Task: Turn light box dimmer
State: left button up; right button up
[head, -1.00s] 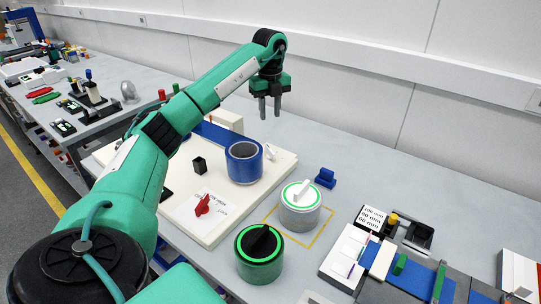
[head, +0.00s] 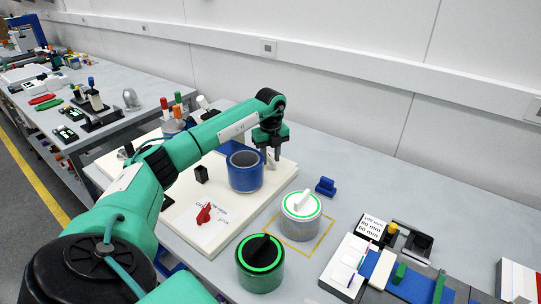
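A white flat box (head: 205,240) lies on the table with a red pointer knob (head: 204,214) on a printed label near its front; the print is too small to read. A small pale piece (head: 272,162) stands at the box's right edge, partly covered by my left gripper. My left gripper (head: 271,154) points down there, just behind and right of a blue open-topped cylinder (head: 245,178). Its fingers overlap the pale piece in the picture; I cannot tell contact or finger gap. My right gripper is not in view.
A white-topped dial (head: 300,214) stands inside a yellow outline. A green dial with black knob (head: 261,263) stands in front. A blue block (head: 326,187) lies behind. A grey fixture (head: 372,268) with strips is at right.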

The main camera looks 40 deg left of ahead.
pick_arm(q)
grip_shut()
